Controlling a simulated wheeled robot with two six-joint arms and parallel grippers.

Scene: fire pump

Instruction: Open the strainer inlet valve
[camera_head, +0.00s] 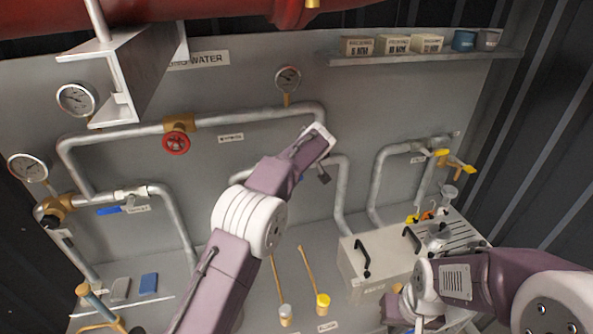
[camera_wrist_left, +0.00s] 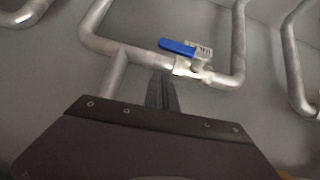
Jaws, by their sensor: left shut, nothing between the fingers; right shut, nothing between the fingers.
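A valve with a blue lever (camera_wrist_left: 178,46) sits on a grey pipe in the left wrist view, its lever lying roughly along the pipe. A small label beside it is too small to read. My left gripper (camera_wrist_left: 161,90) is shut and empty, in front of the pipes and just below this valve. In the head view my left arm covers most of this spot. Another blue-lever valve (camera_head: 121,209) is on the lower left pipe, with an unreadable label. I cannot tell which is the strainer inlet valve. My right gripper (camera_head: 405,305) is shut and empty at the lower right, partly hidden.
A red handwheel (camera_head: 176,143) is on the upper pipe, with gauges (camera_head: 76,99) to its left. Yellow-handled valves (camera_head: 455,161) are at the right. A grey box (camera_head: 372,262) stands near my right arm. A shelf (camera_head: 425,58) holds small boxes and cups.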

